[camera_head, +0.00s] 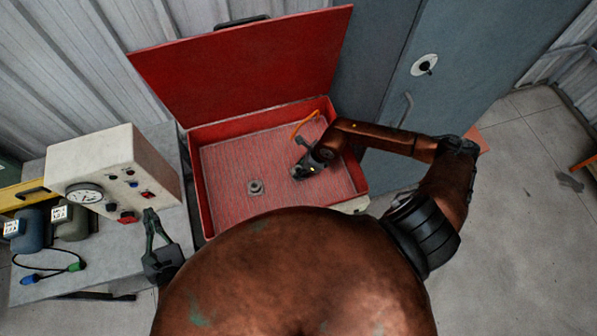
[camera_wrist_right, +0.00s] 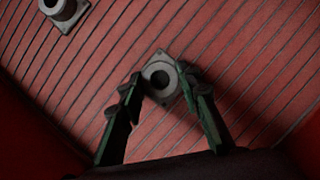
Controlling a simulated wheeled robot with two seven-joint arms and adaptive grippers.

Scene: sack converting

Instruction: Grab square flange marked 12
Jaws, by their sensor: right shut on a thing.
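A grey square flange (camera_wrist_right: 162,78) with a round hub and a dark bore lies on the ribbed red floor of the open red box. My right gripper (camera_wrist_right: 159,90) is shut on it, one finger on each side of the hub. In the head view my right gripper (camera_head: 300,172) reaches down into the box and mostly covers that flange. A second grey flange (camera_head: 255,187) lies apart to its left, and shows at the top left of the right wrist view (camera_wrist_right: 64,8). No number is readable on either. My left gripper (camera_head: 151,214) is empty, its fingertips together, beside the bench.
The red box (camera_head: 196,190) has raised walls, with its lid (camera_head: 245,65) standing open behind. A beige control box (camera_head: 115,175) with a gauge stands on the grey bench (camera_head: 115,245) at left. A blue-grey cabinet (camera_head: 455,70) stands behind at right.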

